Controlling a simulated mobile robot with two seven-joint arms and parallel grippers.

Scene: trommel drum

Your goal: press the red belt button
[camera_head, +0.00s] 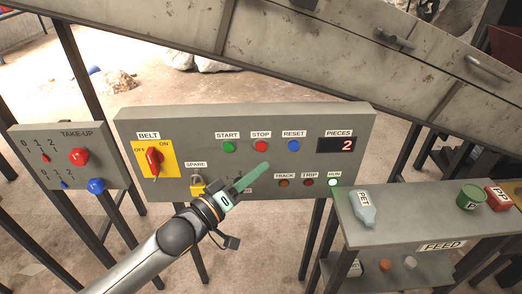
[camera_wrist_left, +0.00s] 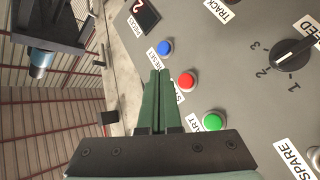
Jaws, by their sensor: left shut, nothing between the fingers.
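The red STOP button (camera_head: 261,146) sits on the grey control panel (camera_head: 190,121), between the green START button (camera_head: 229,147) and the blue RESET button (camera_head: 293,145). My left gripper (camera_head: 263,168) is shut and empty, its green fingertips just below the STOP button in the head view. In the left wrist view the closed fingertips (camera_wrist_left: 160,75) are beside the red button (camera_wrist_left: 187,80), with the blue button (camera_wrist_left: 165,47) beyond and the green one (camera_wrist_left: 213,122) nearer. I see no clear contact. My right gripper is not in view.
A red BELT rotary switch (camera_head: 153,160) on a yellow plate is at the panel's left. A yellow padlock (camera_head: 196,186) hangs below SPARE. A display (camera_head: 340,145) reads 2, and the RUN lamp (camera_head: 334,182) is lit. The TAKE-UP box (camera_head: 60,145) is left; the FEED shelf (camera_head: 400,226) is right.

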